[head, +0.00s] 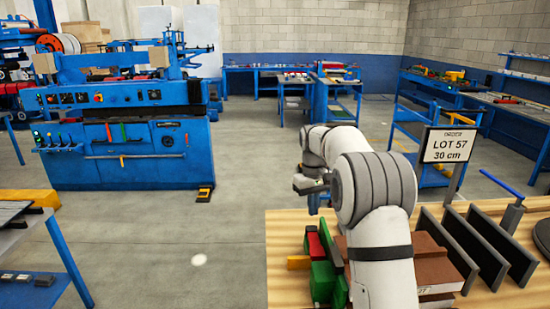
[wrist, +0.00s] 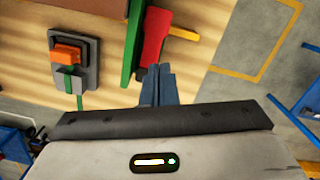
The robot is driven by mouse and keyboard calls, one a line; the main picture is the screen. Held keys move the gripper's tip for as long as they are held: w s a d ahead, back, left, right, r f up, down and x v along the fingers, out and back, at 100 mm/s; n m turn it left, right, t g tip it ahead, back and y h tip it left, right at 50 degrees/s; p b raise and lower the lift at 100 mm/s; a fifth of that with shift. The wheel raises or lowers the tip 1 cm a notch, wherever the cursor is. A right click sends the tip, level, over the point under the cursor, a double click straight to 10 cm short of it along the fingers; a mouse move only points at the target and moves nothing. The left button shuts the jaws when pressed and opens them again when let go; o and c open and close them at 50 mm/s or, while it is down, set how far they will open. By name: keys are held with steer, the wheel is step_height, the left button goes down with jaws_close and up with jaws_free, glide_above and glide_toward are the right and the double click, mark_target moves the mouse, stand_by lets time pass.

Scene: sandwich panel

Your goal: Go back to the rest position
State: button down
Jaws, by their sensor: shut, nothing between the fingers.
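My arm rises from the front of the wooden bench (head: 283,233) in the head view and bends away from me. My gripper (head: 308,184) hangs at its far end, beyond the bench's far edge, small and partly hidden by the arm. In the wrist view the two dark fingers of my gripper (wrist: 158,86) are together with nothing between them. They point toward a red piece (wrist: 154,36) beside a green strip (wrist: 133,50) on the bench; I cannot tell how high above it they are.
Green block (head: 323,281), yellow piece (head: 298,262), brown blocks (head: 435,270) and dark upright panels (head: 468,240) crowd the bench. A sign (head: 447,145) reads "LOT 57 30 cm". An orange and grey device (wrist: 72,56) shows. A blue machine (head: 125,140) stands left; open floor (head: 215,225) lies between.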

steer(key=s+r+m+t, duration=0.1)
steer(key=s+r, duration=0.2)
steer(key=s, duration=0.7)
steer(key=s+r+m+t, duration=0.1)
steer(key=s+r, duration=0.3)
steer(key=s, duration=0.5)
steer(key=s+f+m+t, duration=0.1)
steer(key=s+f, duration=0.1)
steer(key=s, duration=0.7)
steer(key=s+f+t, duration=0.1)
steer(key=s+f, duration=0.2)
steer(key=s, duration=0.5)
steer(key=shift+s+d+f+m, duration=0.15)
steer(key=shift+s+d+m, duration=0.05)
steer(key=shift+s+m, duration=0.2)
